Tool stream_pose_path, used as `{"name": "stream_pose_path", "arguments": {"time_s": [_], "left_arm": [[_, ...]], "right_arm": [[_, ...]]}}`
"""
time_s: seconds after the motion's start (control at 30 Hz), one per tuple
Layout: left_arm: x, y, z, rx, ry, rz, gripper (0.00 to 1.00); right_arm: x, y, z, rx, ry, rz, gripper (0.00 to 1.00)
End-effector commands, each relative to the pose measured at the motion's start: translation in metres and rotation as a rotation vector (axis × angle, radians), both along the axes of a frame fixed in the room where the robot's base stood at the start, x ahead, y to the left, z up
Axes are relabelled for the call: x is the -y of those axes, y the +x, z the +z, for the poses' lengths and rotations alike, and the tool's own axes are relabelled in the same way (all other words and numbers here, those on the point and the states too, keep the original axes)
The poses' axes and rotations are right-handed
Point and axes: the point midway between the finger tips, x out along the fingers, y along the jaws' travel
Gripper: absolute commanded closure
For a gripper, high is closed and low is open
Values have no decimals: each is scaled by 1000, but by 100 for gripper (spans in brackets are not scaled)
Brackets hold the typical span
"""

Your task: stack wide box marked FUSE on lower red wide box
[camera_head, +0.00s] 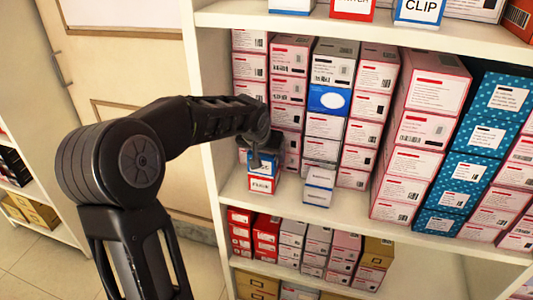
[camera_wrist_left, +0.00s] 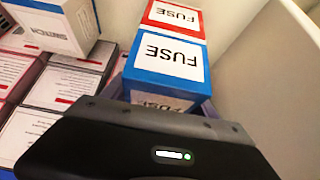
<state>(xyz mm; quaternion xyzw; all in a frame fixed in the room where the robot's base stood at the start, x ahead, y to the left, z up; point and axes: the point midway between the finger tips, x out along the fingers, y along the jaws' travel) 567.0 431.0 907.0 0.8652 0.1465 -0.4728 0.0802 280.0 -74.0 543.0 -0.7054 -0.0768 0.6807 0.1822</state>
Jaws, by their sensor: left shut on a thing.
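The wide box marked FUSE is blue with white labels (camera_wrist_left: 168,62). In the head view the blue box (camera_head: 262,168) is directly above the red wide box (camera_head: 262,186) on the middle shelf, roughly lined up with it. The red box, also labelled FUSE, shows in the wrist view (camera_wrist_left: 174,17), its edge against the blue box's edge. I cannot tell whether a thin gap lies between them. My left gripper (camera_head: 258,157) is shut on the blue box from above. Its fingertips are mostly hidden by the wrist housing. My right gripper is not in view.
The shelf's side wall (camera_wrist_left: 278,80) is close beside the stack. White-and-blue SWITCH boxes (camera_head: 319,187) stand to its right. Tall stacks of pink boxes (camera_head: 290,88) fill the space behind. The upper shelf board (camera_head: 320,27) is overhead.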

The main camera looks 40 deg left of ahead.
Motion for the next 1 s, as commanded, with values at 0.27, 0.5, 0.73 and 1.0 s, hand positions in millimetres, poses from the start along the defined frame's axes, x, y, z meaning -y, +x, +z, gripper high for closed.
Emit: {"name": "stream_pose_path", "arguments": {"time_s": [0.27, 0.5, 0.73, 1.0], "left_arm": [[0, 0, -1, 0, 0, 0, 12], [0, 0, 0, 0, 0, 0, 10], [1, -4, 10, 4, 1, 0, 10], [10, -29, 52, 6, 1, 1, 10]], "right_arm": [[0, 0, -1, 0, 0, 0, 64], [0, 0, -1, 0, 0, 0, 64], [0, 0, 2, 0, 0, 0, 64], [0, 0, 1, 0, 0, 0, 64]]}}
